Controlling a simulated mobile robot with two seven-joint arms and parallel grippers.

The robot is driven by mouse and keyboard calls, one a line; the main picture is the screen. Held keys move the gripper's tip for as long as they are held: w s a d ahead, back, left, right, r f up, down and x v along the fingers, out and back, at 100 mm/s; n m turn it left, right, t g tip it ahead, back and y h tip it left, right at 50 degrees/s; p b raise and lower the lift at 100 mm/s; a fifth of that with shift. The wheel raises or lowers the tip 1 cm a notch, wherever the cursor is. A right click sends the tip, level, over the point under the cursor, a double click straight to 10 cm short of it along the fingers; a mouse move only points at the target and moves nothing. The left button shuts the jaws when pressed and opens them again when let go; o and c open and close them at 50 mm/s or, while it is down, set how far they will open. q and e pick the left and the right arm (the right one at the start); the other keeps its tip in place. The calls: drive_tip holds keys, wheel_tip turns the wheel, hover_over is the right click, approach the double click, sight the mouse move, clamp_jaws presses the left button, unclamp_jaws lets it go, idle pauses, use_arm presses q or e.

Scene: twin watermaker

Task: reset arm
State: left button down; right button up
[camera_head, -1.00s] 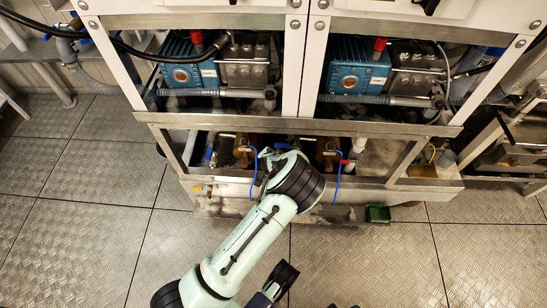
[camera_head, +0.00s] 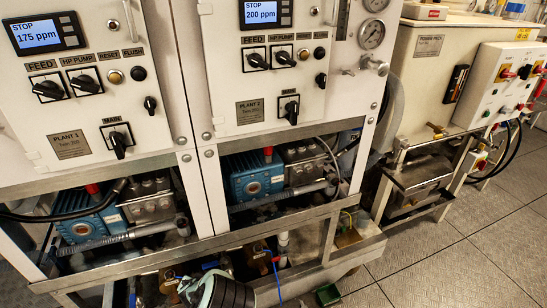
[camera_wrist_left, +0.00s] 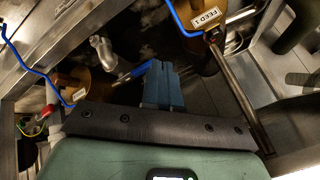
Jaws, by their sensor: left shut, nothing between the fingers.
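My left gripper (camera_wrist_left: 162,85) shows in the left wrist view as two blue fingers pressed together, with nothing between them. It is inside or just in front of the low bay under the watermaker. Brass-coloured fittings (camera_wrist_left: 98,80), a blue-handled valve (camera_wrist_left: 136,72) and blue tubing (camera_wrist_left: 28,58) are around it. A tag reading FEED 1 (camera_wrist_left: 208,14) hangs at the upper right. In the head view only part of my left arm shows at the bottom edge, and its fingertips cannot be made out. My right gripper is not in view.
The watermaker's two control panels (camera_head: 92,90) stand above blue pumps (camera_head: 254,175) and metal frame rails (camera_head: 190,242). A small green tray (camera_head: 328,294) lies on the floor. A power pack cabinet (camera_head: 425,70) stands at the right. Open floor (camera_head: 450,270) lies at the lower right.

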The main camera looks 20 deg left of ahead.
use_arm(q)
drive_tip(key=s+d+f+n+g+h, duration=0.2)
drive_tip(key=s+d+f+h, duration=0.1)
drive_tip(key=s+d+f, duration=0.75)
drive_tip(key=s+d+f+n+g+h, duration=0.1)
drive_tip(key=s+d+f+n+h, duration=0.2)
drive_tip(key=s+d, duration=0.9)
drive_tip(key=s+d+r+g+h+p, duration=0.1)
drive_tip(key=s+d+r+p, duration=0.1)
drive_tip(key=r+p, duration=0.7)
drive_tip(key=s+d+r+g+h+p, duration=0.1)
drive_tip(key=s+d+r+g+p, duration=0.1)
drive_tip(key=r+p, duration=0.7)
wheel_tip(320, 180, up, 2)
drive_tip(key=shift+s+d+r+m+h+p, duration=0.1)
drive_tip(key=shift+s+d+m+h+p, duration=0.3)
drive_tip(key=shift+s+d, duration=0.6)
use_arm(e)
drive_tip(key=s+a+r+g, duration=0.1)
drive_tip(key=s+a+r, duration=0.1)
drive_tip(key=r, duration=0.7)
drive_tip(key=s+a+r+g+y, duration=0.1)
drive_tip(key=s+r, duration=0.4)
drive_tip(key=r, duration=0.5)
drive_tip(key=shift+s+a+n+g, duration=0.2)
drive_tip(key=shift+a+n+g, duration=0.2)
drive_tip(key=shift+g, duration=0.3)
